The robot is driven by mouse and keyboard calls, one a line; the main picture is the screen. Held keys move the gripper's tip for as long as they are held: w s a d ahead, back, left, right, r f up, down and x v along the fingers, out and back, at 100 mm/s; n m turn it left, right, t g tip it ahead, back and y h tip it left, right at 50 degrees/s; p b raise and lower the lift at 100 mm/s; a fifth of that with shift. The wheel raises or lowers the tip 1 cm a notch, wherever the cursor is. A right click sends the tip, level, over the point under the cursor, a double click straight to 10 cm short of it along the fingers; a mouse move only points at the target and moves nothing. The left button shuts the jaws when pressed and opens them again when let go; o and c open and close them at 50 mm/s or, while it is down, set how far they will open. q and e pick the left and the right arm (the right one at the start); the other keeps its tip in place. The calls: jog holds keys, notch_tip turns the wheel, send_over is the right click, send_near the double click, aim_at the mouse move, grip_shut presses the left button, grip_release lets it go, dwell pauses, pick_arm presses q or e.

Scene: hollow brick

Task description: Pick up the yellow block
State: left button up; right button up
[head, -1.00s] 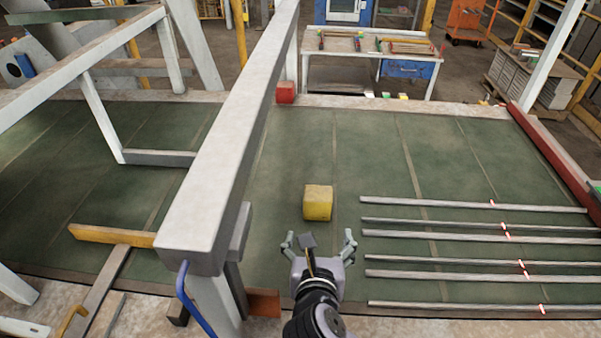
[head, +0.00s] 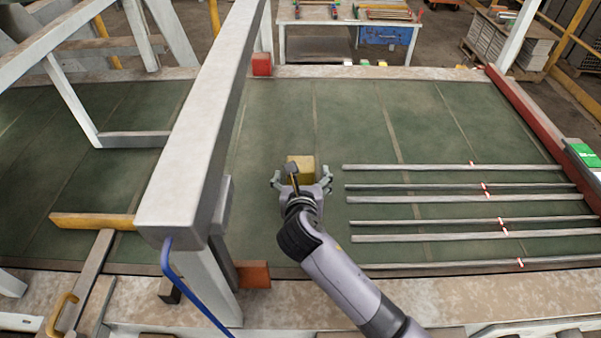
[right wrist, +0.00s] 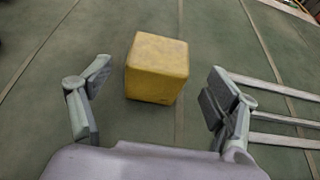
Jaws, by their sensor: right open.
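The yellow block (head: 301,167) sits on the green surface in the head view, its near part hidden behind my right gripper. In the right wrist view the yellow block (right wrist: 157,69) shows whole, turned slightly, lying ahead of and between the fingers. My right gripper (head: 301,178) is open and empty, with a finger on either side of the block's near end. In the right wrist view my right gripper (right wrist: 158,100) has its fingers spread wider than the block, and I see no contact. My left gripper is not in view.
Several metal rods (head: 455,197) lie to the right of the block. A pale beam frame (head: 195,170) stands to its left. A red block (head: 262,64) sits at the green table's (head: 350,115) far edge. The green surface beyond the yellow block is clear.

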aim_at(301, 176)
jog(key=shift+w+f, duration=0.25)
jog(key=shift+w, duration=0.1)
jog(key=b+x, duration=0.3)
jog(key=shift+a+f, duration=0.1)
jog(key=shift+f, duration=0.35)
jog(key=shift+w+b, duration=0.35)
jog(key=shift+w, duration=0.1)
jog(key=shift+r, duration=0.1)
jog(key=shift+c, duration=0.7)
jog(key=c, duration=1.2)
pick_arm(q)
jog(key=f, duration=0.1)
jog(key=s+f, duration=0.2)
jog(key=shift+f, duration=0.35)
pick_arm(e)
jog(key=shift+c, duration=0.2)
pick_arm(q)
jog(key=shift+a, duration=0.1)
pick_arm(e)
jog(key=shift+r, duration=0.1)
